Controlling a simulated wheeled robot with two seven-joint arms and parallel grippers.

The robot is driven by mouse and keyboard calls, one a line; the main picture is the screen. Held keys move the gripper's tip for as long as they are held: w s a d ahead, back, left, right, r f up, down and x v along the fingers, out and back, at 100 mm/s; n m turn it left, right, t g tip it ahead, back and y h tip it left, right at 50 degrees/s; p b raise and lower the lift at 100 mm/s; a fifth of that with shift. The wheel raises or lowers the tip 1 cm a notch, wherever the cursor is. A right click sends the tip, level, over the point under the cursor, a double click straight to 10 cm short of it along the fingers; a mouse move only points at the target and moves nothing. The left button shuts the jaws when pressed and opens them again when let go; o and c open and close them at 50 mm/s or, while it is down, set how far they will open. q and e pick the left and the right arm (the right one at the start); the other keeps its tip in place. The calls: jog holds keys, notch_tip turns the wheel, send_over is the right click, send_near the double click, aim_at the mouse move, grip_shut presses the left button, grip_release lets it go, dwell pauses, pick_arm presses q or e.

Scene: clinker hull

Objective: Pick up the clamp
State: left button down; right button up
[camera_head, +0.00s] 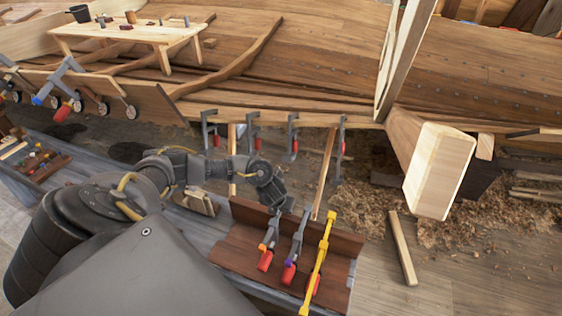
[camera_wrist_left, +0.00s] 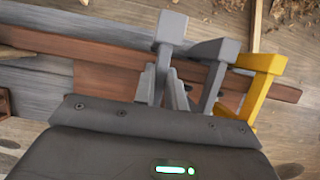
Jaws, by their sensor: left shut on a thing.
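Three clamps stand in a row in a reddish-brown wooden rack (camera_head: 236,248) on the bench. The leftmost is a grey clamp (camera_head: 270,232) with a red handle and an orange part. Beside it is another grey clamp (camera_head: 297,246) with a red handle, then a yellow clamp (camera_head: 320,258). My left gripper (camera_head: 284,207) is at the top of the leftmost grey clamp and is shut on it. In the left wrist view this clamp (camera_wrist_left: 170,28) rises between the fingers, close to the second grey clamp (camera_wrist_left: 214,52) and the yellow clamp (camera_wrist_left: 264,65). My right gripper is out of view.
Several clamps (camera_head: 252,130) hang along the lower edge of the wooden hull (camera_head: 330,80) behind the rack. A pale timber block (camera_head: 440,170) stands at the right. A loose wood strip (camera_head: 402,248) lies on the floor among shavings.

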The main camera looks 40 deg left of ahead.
pick_arm(q)
notch_tip(320, 180, up, 16)
jog(key=p, duration=0.3)
jog(key=shift+f, duration=0.25)
jog(key=s+d+n+g+y, duration=0.3)
jog(key=s+d+n+g, duration=0.15)
jog(key=d+n, duration=1)
jog(key=s+d+r+n+g+h, duration=0.1)
jog(key=s+n+g+h, duration=0.3)
jog(key=s+n, duration=0.7)
jog(key=d+n, duration=0.1)
jog(key=n, duration=0.5)
jog(key=shift+d+r+n, duration=0.2)
jog(key=shift+r+n, duration=0.1)
jog(key=shift+n, duration=0.05)
